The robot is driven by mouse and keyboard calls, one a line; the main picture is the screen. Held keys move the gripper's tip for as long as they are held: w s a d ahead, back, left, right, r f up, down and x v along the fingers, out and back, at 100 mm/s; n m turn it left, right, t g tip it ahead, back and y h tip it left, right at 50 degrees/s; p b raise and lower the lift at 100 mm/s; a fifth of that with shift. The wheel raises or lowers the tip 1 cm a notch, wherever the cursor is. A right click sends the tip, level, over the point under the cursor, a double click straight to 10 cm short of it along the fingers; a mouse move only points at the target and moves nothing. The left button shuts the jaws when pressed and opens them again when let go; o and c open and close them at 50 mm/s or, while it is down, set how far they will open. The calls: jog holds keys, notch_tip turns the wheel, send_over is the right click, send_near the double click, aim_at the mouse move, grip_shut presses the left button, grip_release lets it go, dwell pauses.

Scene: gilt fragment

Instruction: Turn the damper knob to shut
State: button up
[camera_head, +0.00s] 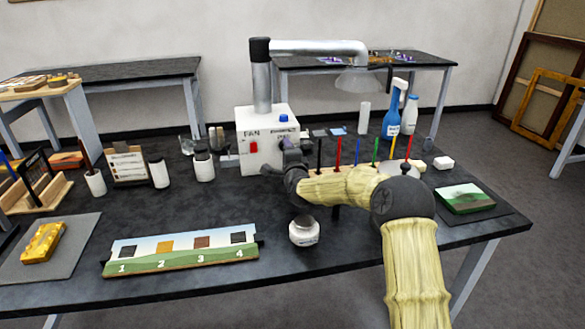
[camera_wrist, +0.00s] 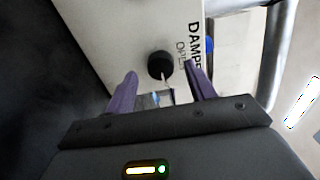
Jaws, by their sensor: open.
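The damper knob (camera_wrist: 160,65) is a round black knob on the front of a white box, with a pale mark at its lower edge in the wrist view. The lettering DAMPER and OPEN is beside it, turned sideways. My gripper (camera_wrist: 161,77) is open, with one purple finger on either side of the knob in the picture. I cannot tell whether the fingers touch it. In the head view the white fan box (camera_head: 262,160) stands at the table's back, and my gripper (camera_head: 287,160) is at its right front, hiding the knob.
The box has a red switch (camera_head: 254,146), a blue button (camera_head: 284,118) and a metal duct (camera_head: 320,47) above. A white jar (camera_head: 304,231) stands below my arm. A numbered panel (camera_head: 180,250) lies in front.

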jog(key=v, duration=1)
jog(key=shift+b, duration=0.35)
jog(key=shift+s, duration=0.1)
